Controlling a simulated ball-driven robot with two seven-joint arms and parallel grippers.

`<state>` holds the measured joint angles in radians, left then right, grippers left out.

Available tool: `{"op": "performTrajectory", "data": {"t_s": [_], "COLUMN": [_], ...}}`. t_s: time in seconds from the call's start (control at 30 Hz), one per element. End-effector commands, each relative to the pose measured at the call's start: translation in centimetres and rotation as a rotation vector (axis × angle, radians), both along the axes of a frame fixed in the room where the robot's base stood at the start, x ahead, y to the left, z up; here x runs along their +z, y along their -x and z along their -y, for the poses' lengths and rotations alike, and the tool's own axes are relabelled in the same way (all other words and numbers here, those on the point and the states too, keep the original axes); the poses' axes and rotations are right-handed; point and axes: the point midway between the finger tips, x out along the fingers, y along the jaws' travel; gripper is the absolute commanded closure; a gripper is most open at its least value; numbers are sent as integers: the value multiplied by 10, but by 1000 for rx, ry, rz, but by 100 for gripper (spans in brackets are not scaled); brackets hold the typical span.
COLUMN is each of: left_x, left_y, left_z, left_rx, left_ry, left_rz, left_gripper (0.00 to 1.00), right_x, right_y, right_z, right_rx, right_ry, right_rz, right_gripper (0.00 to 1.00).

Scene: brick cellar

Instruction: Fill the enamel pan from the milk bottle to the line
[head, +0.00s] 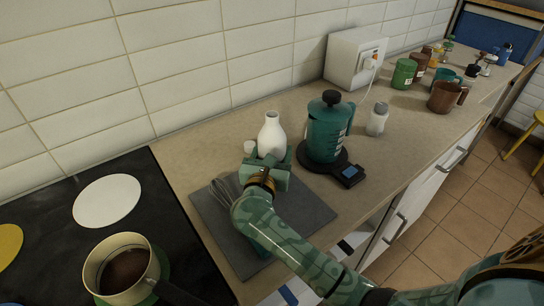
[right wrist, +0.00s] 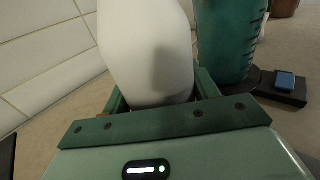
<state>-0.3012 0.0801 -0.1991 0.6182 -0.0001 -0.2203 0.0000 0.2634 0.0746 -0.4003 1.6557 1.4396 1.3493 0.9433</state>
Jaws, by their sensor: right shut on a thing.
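The white milk bottle (head: 271,132) stands upright on the counter in the head view, beside a teal jug. My right gripper (head: 267,163) is shut on the bottle's lower body. In the right wrist view the bottle (right wrist: 148,45) fills the space between the fingers of the gripper (right wrist: 160,98). The cream enamel pan (head: 92,270) sits on the black hob at the lower left of the head view, its handle pointing right. Its inside looks brown, and I cannot make out a fill line. My left gripper is not in view.
A teal jug (head: 324,132) with a black lid stands on a dark scale (head: 349,173) close right of the bottle. A grey mat (head: 310,211) lies in front. A small shaker (head: 378,119), a socket box (head: 352,58) and several mugs stand farther right.

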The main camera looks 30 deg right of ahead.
Motion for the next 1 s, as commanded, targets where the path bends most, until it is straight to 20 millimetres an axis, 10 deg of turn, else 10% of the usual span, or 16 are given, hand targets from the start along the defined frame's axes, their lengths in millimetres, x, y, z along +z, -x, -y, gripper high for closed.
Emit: {"op": "performTrajectory", "data": {"t_s": [0.43,1.0], "left_x": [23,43], "left_y": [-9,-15], "left_z": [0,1], "left_rx": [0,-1], "left_ry": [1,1], "left_rz": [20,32], "left_gripper": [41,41], "right_x": [90,101], "right_y": [-1,9], "right_z": [-1,7], "right_rx": [1,-3], "right_ry": [1,8], "right_rz": [10,8], "right_gripper": [81,81]}}
